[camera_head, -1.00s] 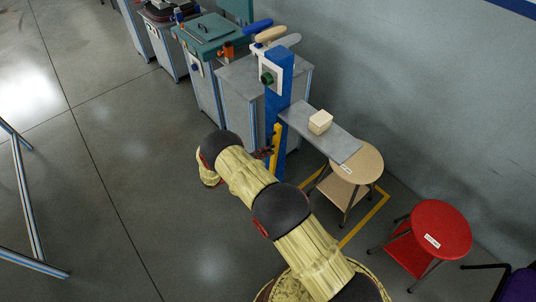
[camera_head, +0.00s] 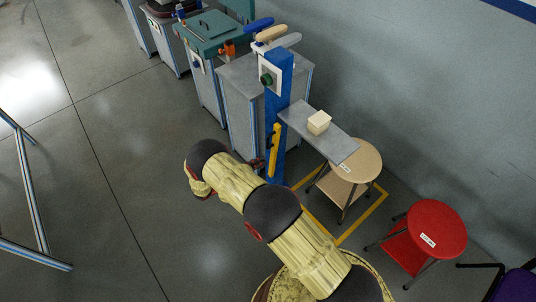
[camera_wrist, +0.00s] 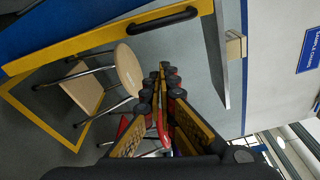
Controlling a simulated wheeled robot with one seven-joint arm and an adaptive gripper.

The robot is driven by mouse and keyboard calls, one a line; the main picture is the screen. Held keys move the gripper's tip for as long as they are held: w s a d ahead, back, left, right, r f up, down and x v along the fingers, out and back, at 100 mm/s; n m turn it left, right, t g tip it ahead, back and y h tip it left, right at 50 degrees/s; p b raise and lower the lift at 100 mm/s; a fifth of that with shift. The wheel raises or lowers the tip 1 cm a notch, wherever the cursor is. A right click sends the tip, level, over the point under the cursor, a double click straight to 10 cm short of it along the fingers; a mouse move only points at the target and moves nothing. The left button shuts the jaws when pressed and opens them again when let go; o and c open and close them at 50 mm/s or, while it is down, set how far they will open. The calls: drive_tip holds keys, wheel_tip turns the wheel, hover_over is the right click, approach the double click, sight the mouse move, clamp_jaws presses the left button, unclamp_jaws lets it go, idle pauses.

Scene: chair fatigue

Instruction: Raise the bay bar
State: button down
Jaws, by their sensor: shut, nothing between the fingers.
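What I take for the bay bar is a yellow bar (camera_head: 274,150) upright on the side of a blue post (camera_head: 284,95) in the head view. In the wrist view, the yellow bar (camera_wrist: 110,38) crosses the top left and carries a black handle (camera_wrist: 162,20). My gripper (camera_wrist: 167,70) is shut and empty, its fingertips showing below the handle in the picture and apart from it. In the head view my gripper (camera_head: 257,165) is small and partly hidden by my arm, close to the bar's lower part.
A grey shelf (camera_head: 333,140) on the post carries a pale block (camera_head: 319,122). A wooden stool (camera_head: 366,160) stands under its end, inside yellow floor lines. A red stool (camera_head: 450,225) stands at right. Grey cabinets (camera_head: 240,95) line the wall.

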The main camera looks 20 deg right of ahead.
drive_tip(key=shift+v, duration=1.65)
drive_tip(key=shift+s+f, duration=0.1)
